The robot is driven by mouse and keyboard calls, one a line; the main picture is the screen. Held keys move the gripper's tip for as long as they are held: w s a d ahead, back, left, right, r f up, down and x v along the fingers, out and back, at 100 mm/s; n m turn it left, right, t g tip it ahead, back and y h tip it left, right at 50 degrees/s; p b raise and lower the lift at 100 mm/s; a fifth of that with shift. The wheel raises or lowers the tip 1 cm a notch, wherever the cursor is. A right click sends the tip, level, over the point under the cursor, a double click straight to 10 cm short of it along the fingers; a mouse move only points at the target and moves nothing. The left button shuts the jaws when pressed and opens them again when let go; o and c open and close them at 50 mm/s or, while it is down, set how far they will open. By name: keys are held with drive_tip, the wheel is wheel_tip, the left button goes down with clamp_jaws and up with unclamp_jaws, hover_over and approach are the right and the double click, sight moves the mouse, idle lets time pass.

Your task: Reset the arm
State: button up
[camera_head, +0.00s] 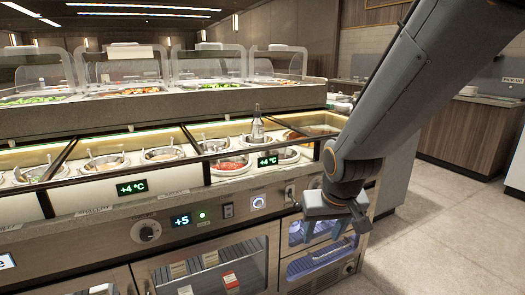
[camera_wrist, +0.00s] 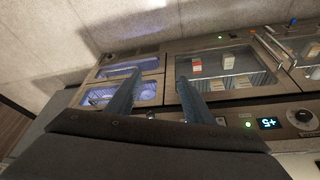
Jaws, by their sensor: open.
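My gripper (camera_head: 347,228) hangs from my arm at the right of the head view, in front of the right end of the counter front. Its jaws are open and empty, with the fingers apart and pointing down. In the wrist view my gripper (camera_wrist: 158,88) shows two separate fingers with nothing between them but the cabinet front behind. The wrist view looks onto the glass doors and the floor.
The sauce counter (camera_head: 200,183) holds several round wells with ladles. A bottle (camera_head: 257,128) stands in one well. Glass-door fridges (camera_head: 215,268) lie below. Open floor (camera_head: 440,235) lies to the right, with a wood-fronted counter (camera_head: 465,135) beyond.

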drive_tip(key=s+a+r+n+g, duration=0.1)
drive_tip(key=s+a+g, duration=0.1)
drive_tip(key=s, duration=0.6)
drive_tip(key=s+a+r+g, duration=0.1)
drive_tip(key=s+g, duration=0.1)
drive_tip(key=s, duration=0.6)
drive_tip(key=s+d+r+m+p, duration=0.1)
drive_tip(key=d+r+m+p, duration=0.1)
drive_tip(key=d+r+p, duration=0.6)
drive_tip(key=p, duration=0.7)
drive_tip(key=shift+s+r, duration=0.15)
drive_tip(key=shift+s, duration=0.15)
idle(0.4)
